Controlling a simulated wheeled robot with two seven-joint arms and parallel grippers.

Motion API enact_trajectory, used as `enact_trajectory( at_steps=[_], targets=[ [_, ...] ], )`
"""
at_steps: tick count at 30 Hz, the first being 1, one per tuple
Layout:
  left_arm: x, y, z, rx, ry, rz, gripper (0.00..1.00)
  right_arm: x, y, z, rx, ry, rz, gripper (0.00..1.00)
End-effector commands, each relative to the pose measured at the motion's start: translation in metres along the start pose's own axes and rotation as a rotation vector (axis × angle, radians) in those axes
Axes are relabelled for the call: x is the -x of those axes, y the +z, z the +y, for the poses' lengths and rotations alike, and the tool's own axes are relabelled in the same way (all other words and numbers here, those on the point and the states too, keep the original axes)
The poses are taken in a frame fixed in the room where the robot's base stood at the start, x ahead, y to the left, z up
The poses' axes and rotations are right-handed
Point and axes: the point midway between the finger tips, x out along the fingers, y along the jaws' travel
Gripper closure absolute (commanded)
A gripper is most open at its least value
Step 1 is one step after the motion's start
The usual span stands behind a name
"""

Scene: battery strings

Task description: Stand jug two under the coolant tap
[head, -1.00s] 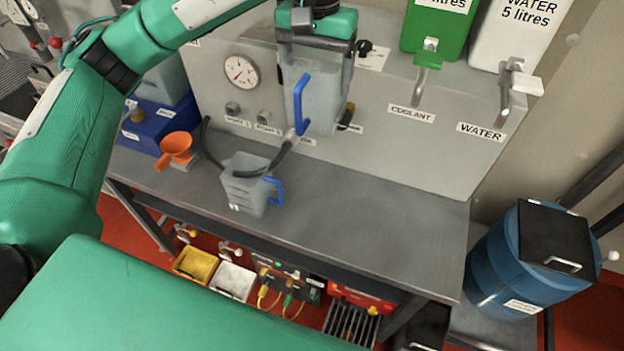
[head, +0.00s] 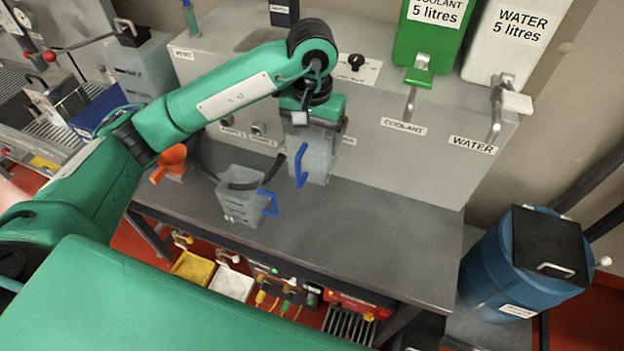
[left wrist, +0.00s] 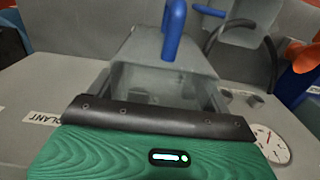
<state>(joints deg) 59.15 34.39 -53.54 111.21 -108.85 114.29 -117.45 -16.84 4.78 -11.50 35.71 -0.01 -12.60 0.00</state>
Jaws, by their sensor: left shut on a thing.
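My left gripper (head: 313,110) is shut on a translucent grey jug (head: 320,160) with a blue handle. The jug hangs upright below it, in front of the grey panel; I cannot tell whether its base touches the bench. The held jug also fills the middle of the left wrist view (left wrist: 165,55). No number shows on it. The coolant tap (head: 411,102) hangs below the green coolant tank (head: 432,35), to the right of the held jug. A second blue-handled jug (head: 240,202) stands on the bench to the left, with a black hose at its top. My right gripper is not in view.
The bench top (head: 370,240) is clear right of the held jug and below the coolant tap. The water tap (head: 495,115) hangs further right under a white tank (head: 515,45). An orange funnel (head: 172,160) is at left. A blue drum (head: 520,265) stands beyond the bench's right end.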

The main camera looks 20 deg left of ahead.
Motion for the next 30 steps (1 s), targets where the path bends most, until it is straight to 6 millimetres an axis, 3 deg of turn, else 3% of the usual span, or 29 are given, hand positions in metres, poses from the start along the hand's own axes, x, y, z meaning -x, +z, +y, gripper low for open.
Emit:
enact_trajectory(
  at_steps=[15,23,30],
  targets=[
    [-0.104,0.001,0.000,0.002,0.001,-0.004,0.43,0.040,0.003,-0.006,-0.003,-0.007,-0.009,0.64],
    [-0.123,0.000,0.000,0.002,0.000,-0.001,0.43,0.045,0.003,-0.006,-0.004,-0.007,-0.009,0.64],
    [-0.152,0.000,0.000,0.001,0.001,-0.001,0.43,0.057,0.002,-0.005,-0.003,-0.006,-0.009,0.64]
  ],
)
